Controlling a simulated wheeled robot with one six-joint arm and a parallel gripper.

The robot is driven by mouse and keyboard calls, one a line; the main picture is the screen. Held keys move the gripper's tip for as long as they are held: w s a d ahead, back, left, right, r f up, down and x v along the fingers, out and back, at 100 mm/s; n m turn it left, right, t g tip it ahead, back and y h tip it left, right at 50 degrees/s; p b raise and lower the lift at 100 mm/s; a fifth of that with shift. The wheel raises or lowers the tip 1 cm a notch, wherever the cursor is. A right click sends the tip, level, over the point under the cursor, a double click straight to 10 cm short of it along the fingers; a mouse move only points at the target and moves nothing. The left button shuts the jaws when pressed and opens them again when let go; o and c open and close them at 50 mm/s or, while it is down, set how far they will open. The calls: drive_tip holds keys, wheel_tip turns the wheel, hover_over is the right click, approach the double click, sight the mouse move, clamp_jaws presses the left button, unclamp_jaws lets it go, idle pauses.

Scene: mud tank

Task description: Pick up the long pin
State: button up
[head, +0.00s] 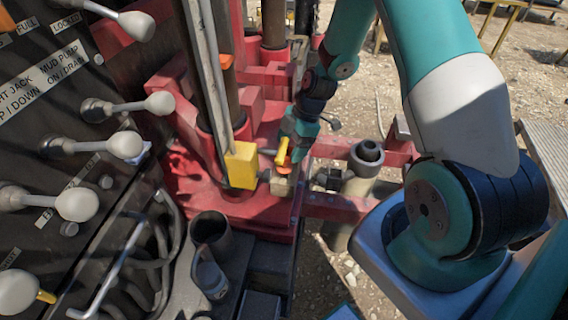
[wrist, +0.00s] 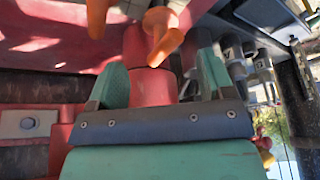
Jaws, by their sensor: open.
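My gripper (head: 302,138) is low over the red machine base, at the far side of the yellow block. In the wrist view its two teal fingers (wrist: 161,62) are apart, with nothing held between them. Two orange pin-like pieces show beyond the fingers: one at the upper left (wrist: 97,16) and one near the middle (wrist: 165,43), beside a pale fitting. In the head view a yellow piece (head: 282,151) and an orange piece (head: 283,161) are right beside the gripper.
A yellow block (head: 240,165) on a tall steel rail stands left of the gripper. A control panel with several white-knobbed levers (head: 124,145) fills the left. A grey cylinder (head: 366,158) stands to the right. A dark open tube (head: 211,231) is in front. Gravel lies behind.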

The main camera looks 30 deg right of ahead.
sight(284, 173)
drive_tip(key=shift+s+p+x, duration=0.2)
drive_tip(key=shift+p+x, duration=1.15)
drive_tip(key=shift+x, duration=1.8)
drive_tip(key=shift+d, duration=0.2)
drive_tip(key=c, duration=1.1)
